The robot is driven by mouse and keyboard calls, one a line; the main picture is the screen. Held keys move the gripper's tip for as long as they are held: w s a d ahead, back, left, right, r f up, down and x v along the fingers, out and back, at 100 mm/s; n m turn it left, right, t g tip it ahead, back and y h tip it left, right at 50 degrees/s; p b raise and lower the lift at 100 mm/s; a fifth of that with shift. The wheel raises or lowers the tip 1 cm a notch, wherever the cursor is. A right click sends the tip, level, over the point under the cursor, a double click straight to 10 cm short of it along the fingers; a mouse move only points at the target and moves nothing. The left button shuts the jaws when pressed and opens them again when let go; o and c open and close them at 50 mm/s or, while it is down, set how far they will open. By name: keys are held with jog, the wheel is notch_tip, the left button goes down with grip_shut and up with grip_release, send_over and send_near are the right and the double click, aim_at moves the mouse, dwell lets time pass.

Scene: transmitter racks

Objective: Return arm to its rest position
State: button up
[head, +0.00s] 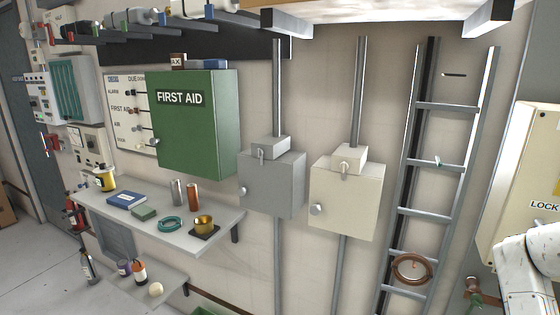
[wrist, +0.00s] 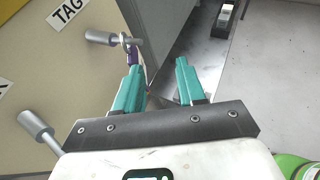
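My gripper (wrist: 158,68) shows in the wrist view with its two teal fingers spread apart and nothing between them. It is close to a beige cabinet (wrist: 60,85), whose face fills the left of that view. A metal handle (wrist: 100,38) with a small purple item (wrist: 133,55) at its end is just beyond the left fingertip. I cannot tell whether finger and item touch. In the head view a white link of my arm (head: 528,272) shows at the lower right, in front of a cream cabinet (head: 515,190). The gripper itself is outside that view.
A ladder (head: 440,155) with a coil on a lower rung, two switch boxes (head: 271,185), a green first aid cabinet (head: 200,125) and a loaded shelf (head: 215,238) line the wall. In the wrist view a green round object (wrist: 292,163) is at the lower right; grey floor (wrist: 270,80) is open.

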jog(key=s+a+f+m+t+y+b, duration=0.15)
jog(key=a+f+m+y, duration=0.25)
jog(key=a+f, duration=0.8)
jog(key=s+a+f+m+t+y+b, duration=0.1)
jog(key=s+a+f+m+y+b, duration=0.2)
jog(key=a+f, duration=0.85)
jog(key=s+a+f+m+y, duration=0.3)
jog(key=s+a+f+m, duration=0.2)
jog(key=s+f, duration=0.3)
jog(key=s+a+f+m+g+y+b, duration=0.1)
jog(key=s+a+f+m+y, duration=0.2)
jog(key=s+a+f+m, duration=0.3)
jog(key=shift+s+a+f, duration=0.9)
jog(key=shift+s+a, duration=0.25)
jog(key=shift+s, duration=0.65)
dwell(1.0)
